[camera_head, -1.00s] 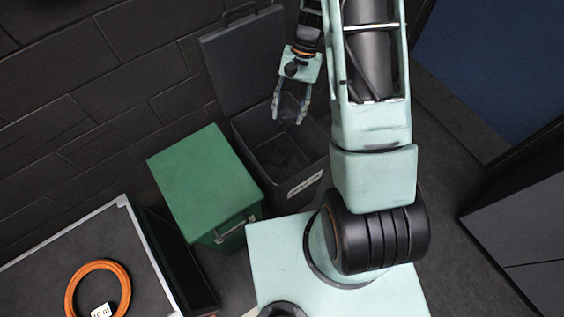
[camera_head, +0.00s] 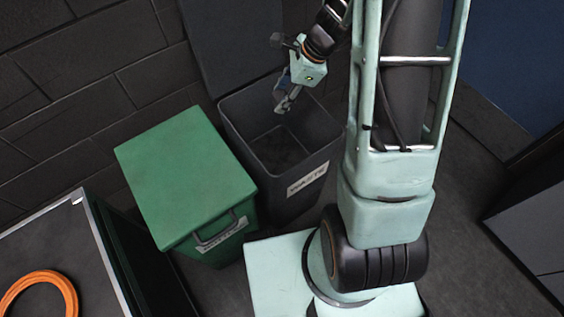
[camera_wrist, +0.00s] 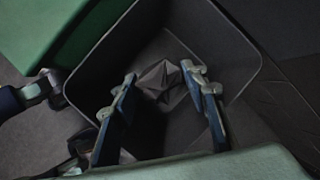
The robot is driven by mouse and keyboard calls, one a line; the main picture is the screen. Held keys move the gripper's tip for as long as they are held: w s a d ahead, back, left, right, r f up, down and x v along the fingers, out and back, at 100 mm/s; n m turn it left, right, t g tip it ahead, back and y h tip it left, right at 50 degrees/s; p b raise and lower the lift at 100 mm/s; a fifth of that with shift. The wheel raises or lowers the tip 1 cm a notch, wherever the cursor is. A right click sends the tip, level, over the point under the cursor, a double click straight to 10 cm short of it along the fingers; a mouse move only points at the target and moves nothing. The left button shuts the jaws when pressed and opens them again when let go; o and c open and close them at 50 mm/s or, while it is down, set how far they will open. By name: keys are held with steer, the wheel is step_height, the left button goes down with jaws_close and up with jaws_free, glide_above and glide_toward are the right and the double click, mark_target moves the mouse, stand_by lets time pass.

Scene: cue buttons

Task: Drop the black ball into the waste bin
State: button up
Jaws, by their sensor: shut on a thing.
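The dark grey waste bin (camera_head: 307,183) has a label reading "WASTE", and its lid stands open against the wall. My gripper (camera_head: 283,101) hangs over the back part of the bin's opening, fingers pointing down. In the wrist view, a dark faceted lump, which I take for the black ball (camera_wrist: 162,83), sits between my two fingertips. The fingers are shut on it, one on each side. The bin's walls (camera_wrist: 222,40) surround it in that view. In the head view the ball cannot be made out against the dark bin.
A green bin (camera_head: 185,178) with a closed lid stands left of the waste bin. At the lower left is a dark table with a pale edge (camera_head: 101,235) and an orange ring (camera_head: 40,283) on it. A dark brick wall (camera_head: 85,85) rises behind.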

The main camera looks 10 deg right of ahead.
steer(key=f+m+b, duration=0.1)
steer(key=m+b, duration=0.1)
steer(key=d+f+m+t+h+b, duration=0.1)
steer(key=f+m, duration=0.1)
steer(key=shift+w+b, duration=0.2)
steer(key=shift+b, duration=0.15)
step_height(320, 180, down, 6)
steer(key=b, duration=0.5)
steer(key=shift+r+b, duration=0.1)
steer(key=shift+b, duration=0.2)
steer(key=o, duration=1)
steer(key=shift+r, duration=0.15)
steer(key=v, duration=1.2)
